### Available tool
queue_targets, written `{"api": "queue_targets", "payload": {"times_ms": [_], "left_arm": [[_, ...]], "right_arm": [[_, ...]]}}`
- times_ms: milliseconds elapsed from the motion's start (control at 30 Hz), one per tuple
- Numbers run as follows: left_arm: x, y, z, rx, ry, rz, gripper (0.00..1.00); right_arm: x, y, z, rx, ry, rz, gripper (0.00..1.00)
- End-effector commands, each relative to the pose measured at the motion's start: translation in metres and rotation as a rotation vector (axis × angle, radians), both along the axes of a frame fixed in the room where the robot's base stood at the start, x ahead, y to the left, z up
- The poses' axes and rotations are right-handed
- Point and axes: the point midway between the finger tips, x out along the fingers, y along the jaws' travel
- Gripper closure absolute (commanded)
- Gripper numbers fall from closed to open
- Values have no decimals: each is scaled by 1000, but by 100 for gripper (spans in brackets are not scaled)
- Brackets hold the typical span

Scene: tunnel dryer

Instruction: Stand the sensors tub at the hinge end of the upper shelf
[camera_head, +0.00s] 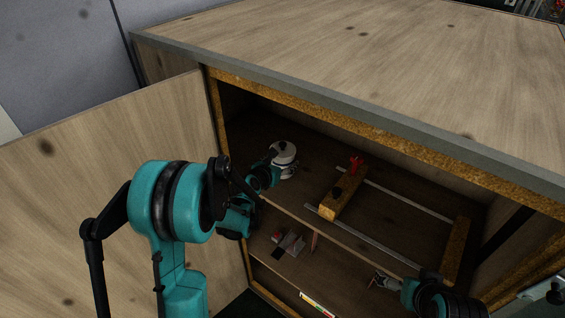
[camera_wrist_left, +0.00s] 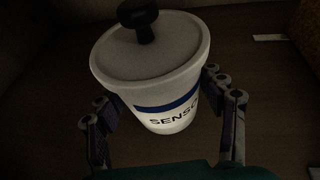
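The sensors tub (camera_head: 284,152) is white with a dark knob on its lid and stands on the upper shelf (camera_head: 312,181), at the end nearest the open door's hinge. The left wrist view shows the tub (camera_wrist_left: 165,75) close up, with a blue band and part of the word SENSORS. My left gripper (camera_head: 284,172) is at the tub's near side. In the left wrist view its fingers (camera_wrist_left: 165,118) are spread on either side of the tub, with a gap at the left. My right gripper (camera_head: 380,280) is low at the cabinet front; its fingers are too small to judge.
The wooden door (camera_head: 110,150) stands open at left. A wooden bar (camera_head: 343,194) with a red knob (camera_head: 355,164) lies across pale rails (camera_head: 370,238) on the upper shelf, right of the tub. Small items (camera_head: 289,243) sit on the level below, beside an upright divider (camera_head: 315,240).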

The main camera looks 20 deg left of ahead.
Motion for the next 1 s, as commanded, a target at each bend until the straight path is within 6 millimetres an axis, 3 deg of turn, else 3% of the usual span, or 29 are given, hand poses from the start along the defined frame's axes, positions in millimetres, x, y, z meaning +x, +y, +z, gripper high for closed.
{"api": "queue_targets", "payload": {"times_ms": [33,67,467,1000], "left_arm": [[0,0,-1,0,1,0,19],[0,0,-1,0,1,0,11],[0,0,4,0,1,0,11],[-94,16,44,-1,0,3,11]], "right_arm": [[0,0,0,0,0,0,0],[0,0,0,0,0,0,0],[0,0,4,0,0,0,0],[0,0,28,0,0,0,0]]}}
